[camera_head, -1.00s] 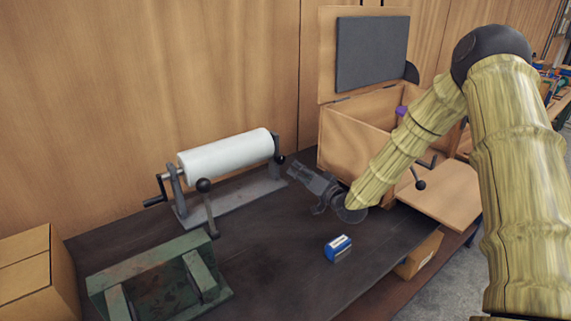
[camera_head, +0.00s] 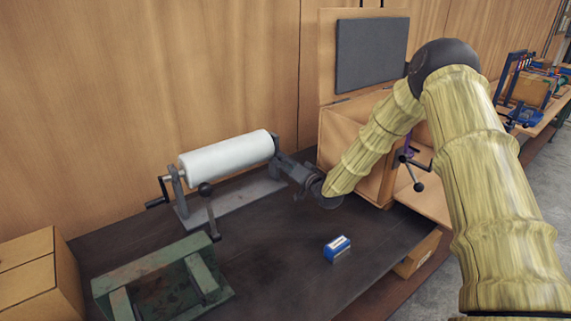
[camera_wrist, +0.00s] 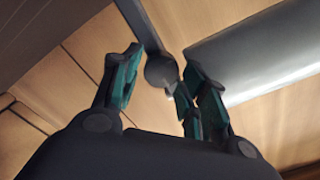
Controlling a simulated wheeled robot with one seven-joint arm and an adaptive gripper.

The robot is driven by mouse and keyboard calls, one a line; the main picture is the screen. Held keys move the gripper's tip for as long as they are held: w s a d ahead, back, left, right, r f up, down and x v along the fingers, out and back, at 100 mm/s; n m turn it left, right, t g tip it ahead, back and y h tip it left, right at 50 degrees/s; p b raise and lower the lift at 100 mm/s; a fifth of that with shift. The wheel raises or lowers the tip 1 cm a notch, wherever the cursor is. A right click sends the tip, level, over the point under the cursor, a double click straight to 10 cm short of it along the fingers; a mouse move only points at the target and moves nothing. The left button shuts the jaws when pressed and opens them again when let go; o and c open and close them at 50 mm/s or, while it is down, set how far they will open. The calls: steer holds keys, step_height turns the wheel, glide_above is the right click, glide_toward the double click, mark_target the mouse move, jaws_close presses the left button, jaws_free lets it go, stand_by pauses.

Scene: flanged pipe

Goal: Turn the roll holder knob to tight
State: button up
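The roll holder (camera_head: 232,203) stands on the dark bench with a white roll (camera_head: 227,156) across it. Its round dark knob (camera_wrist: 161,69) shows in the wrist view between my gripper's fingers; in the head view my gripper hides it. My gripper (camera_head: 281,158) is at the right end of the holder, and also shows in the wrist view (camera_wrist: 155,75). Its green-padded fingers are apart, one on each side of the knob. The right finger is close to the knob; I cannot tell whether it touches. A crank handle (camera_head: 157,202) is at the holder's left end.
A green metal block with a black-knobbed lever (camera_head: 206,190) stands in front of the holder. A blue-and-white item (camera_head: 337,248) lies on the bench. An open wooden box (camera_head: 350,150) stands right behind my gripper. A cardboard box (camera_head: 40,275) is at left.

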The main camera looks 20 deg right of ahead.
steer(key=c, duration=0.7)
steer(key=shift+f+n+b, duration=0.2)
steer(key=shift+n+b, duration=0.5)
steer(key=shift+b, duration=0.15)
steer(key=shift+r+n+b, duration=0.1)
steer(key=shift+n+b, duration=0.8)
steer(key=shift+n, duration=0.3)
steer(key=shift+r+n, duration=0.15)
steer(key=shift+n, duration=0.25)
steer(key=o, duration=0.8)
steer(key=shift+c, duration=0.2)
steer(key=v, duration=1.2)
